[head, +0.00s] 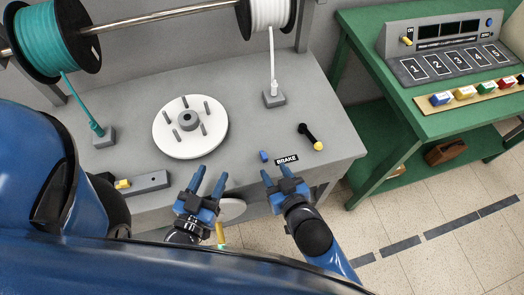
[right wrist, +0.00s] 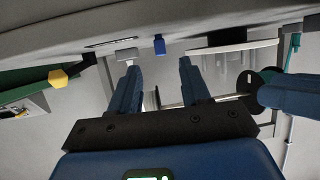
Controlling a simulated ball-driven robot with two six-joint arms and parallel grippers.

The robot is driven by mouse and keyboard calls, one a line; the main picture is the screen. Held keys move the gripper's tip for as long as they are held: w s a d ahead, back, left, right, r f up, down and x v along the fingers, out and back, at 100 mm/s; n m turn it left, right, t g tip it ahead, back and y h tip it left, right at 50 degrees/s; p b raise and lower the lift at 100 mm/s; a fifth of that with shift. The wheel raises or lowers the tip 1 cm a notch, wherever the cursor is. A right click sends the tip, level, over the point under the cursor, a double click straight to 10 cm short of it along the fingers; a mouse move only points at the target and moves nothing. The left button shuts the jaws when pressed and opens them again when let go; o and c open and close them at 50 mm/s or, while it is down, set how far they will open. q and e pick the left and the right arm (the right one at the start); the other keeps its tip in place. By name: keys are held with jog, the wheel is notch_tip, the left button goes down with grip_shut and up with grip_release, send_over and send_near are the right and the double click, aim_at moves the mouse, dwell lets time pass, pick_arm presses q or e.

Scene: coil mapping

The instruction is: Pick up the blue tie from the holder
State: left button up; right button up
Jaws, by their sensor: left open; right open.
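A blue tie (head: 441,98) sits at the left end of the tan holder (head: 474,96) on the green table at the right. A small blue piece (head: 263,156) stands on the grey bench beside the BRAKE label; it also shows in the right wrist view (right wrist: 159,44). I cannot tell if it is a tie. My right gripper (head: 276,172) is open and empty at the bench's front edge, close to the label and far from the holder. In its wrist view (right wrist: 159,68) nothing is between the fingers. My left gripper (head: 209,177) is open and empty at the front edge, left of it.
A white disc with pegs (head: 190,127) lies on the grey bench (head: 330,135). A black lever with a yellow tip (head: 311,137) stands at right. Teal (head: 48,38) and white (head: 266,13) spools hang above. A gap of tiled floor (head: 365,195) separates the bench from the green table (head: 350,28).

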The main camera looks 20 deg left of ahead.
aim_at(266, 158)
jog(key=shift+x, duration=1.45)
jog(key=shift+r+x, duration=0.1)
jog(key=shift+x, duration=1.25)
jog(key=shift+r+x, duration=0.15)
jog(key=shift+x, duration=1.2)
jog(key=shift+c, duration=0.5)
grip_shut()
